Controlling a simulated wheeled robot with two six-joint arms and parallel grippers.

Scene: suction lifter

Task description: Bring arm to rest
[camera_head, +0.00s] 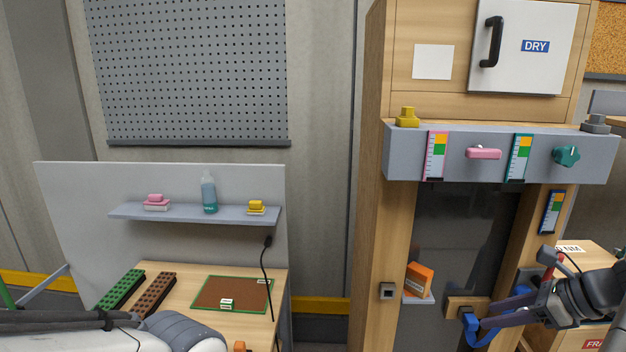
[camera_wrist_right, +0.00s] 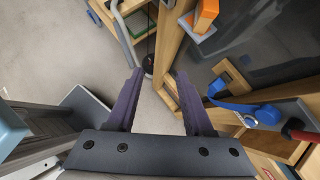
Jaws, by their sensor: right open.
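My right gripper (camera_head: 500,314) comes in from the right in the head view, in front of the lower part of the wooden cabinet (camera_head: 372,200). In the right wrist view its two dark purple fingers (camera_wrist_right: 158,74) are spread apart with nothing between them. A blue curved piece (camera_head: 482,330) shows by the fingers in the head view. In the right wrist view this blue piece (camera_wrist_right: 262,113) lies to the right of the fingers, outside the gap. Part of my left arm crosses the lower left of the head view; its gripper does not show.
The cabinet's grey ledge (camera_head: 500,150) carries a pink handle (camera_head: 484,153) and a teal knob (camera_head: 566,156). An orange box (camera_head: 420,279) sits on a small shelf. A wooden bench (camera_head: 180,280) stands left, below a shelf (camera_head: 185,213).

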